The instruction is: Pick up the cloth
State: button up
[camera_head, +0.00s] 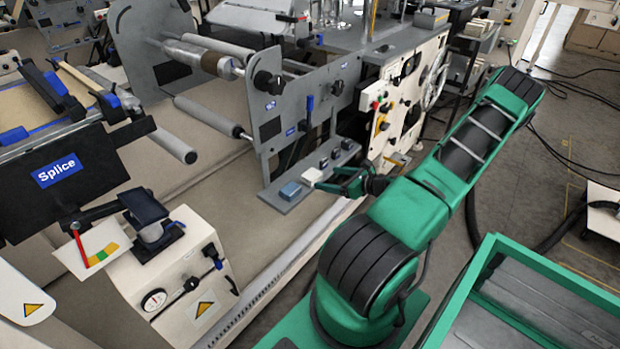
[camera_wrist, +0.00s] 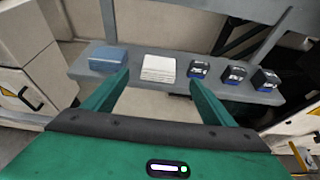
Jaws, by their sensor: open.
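A small white block with layered edges, which looks like the folded cloth (camera_wrist: 158,69), lies on a narrow grey shelf (camera_wrist: 218,87). It also shows in the head view as a white patch (camera_head: 312,175) near the shelf's middle. My gripper (camera_wrist: 160,78) is open and empty, its two green fingers pointing toward the shelf. In the wrist view the cloth appears between the fingertips, a little beyond them. In the head view my gripper (camera_head: 328,182) is close beside the cloth at the shelf's near side. I cannot tell the exact gap.
A blue-grey block (camera_wrist: 107,60) lies left of the cloth on the shelf. Several dark items with blue bases, one of them here (camera_wrist: 199,70), stand to its right. A grey machine plate (camera_head: 275,100) rises behind the shelf. A green-framed bin (camera_head: 500,250) stands at right.

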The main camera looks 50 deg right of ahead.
aim_at(314, 175)
jog(key=x, duration=0.8)
jog(key=shift+a+r, duration=0.1)
jog(key=c, duration=1.2)
jog(key=shift+r, duration=0.15)
